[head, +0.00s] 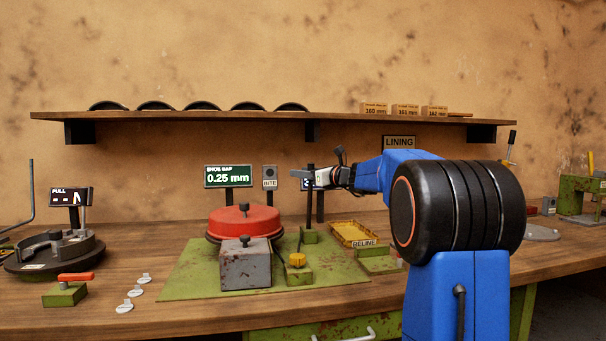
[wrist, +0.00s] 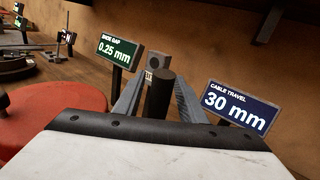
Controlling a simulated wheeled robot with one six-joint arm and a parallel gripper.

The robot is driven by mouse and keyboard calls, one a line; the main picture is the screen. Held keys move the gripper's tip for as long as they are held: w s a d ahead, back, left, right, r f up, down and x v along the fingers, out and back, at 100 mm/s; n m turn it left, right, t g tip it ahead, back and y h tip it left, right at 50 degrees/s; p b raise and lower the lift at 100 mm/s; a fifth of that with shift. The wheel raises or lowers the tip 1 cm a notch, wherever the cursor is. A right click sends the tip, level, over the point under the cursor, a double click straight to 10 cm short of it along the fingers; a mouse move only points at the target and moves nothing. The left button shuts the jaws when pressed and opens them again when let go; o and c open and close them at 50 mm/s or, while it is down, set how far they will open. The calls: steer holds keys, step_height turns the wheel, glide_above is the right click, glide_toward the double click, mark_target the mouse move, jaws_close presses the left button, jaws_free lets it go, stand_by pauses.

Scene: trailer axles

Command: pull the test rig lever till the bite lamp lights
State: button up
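The lever (wrist: 160,97) is a dark upright rod; its top shows between my two grey fingers in the wrist view, with its lower part hidden by the gripper body. In the head view the lever (head: 310,193) stands at the right of the green test rig (head: 190,284). My gripper (head: 305,172) is at its top, with a finger on either side, and looks closed on it. The bite lamp box (head: 269,172) stands behind the rig and its round lamp looks dark. The shoe gap display (head: 229,176) reads 0.25 mm. The cable travel display (wrist: 238,107) reads 30 mm.
A red drum (head: 243,223) and a grey block (head: 245,268) sit left of the lever. A yellow tray (head: 354,233) and a yellow knob (head: 297,260) are near its base. A shelf (head: 210,116) with linings and boxes hangs above. Left of the rig lie several tags.

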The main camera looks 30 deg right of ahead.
jaws_close()
steer(key=shift+s+a+f+n+t+y, duration=0.1)
steer(key=shift+s+a+n+t+y, duration=0.15)
steer(key=shift+s, duration=0.45)
steer(key=shift+s+a+n+t+y, duration=0.15)
steer(key=shift+s+a+n+t, duration=0.15)
steer(key=shift+s, duration=0.4)
steer(key=shift+d, duration=0.1)
jaws_free()
steer(key=v, duration=1.7)
steer(key=shift+s, duration=0.15)
steer(key=shift+f, duration=0.1)
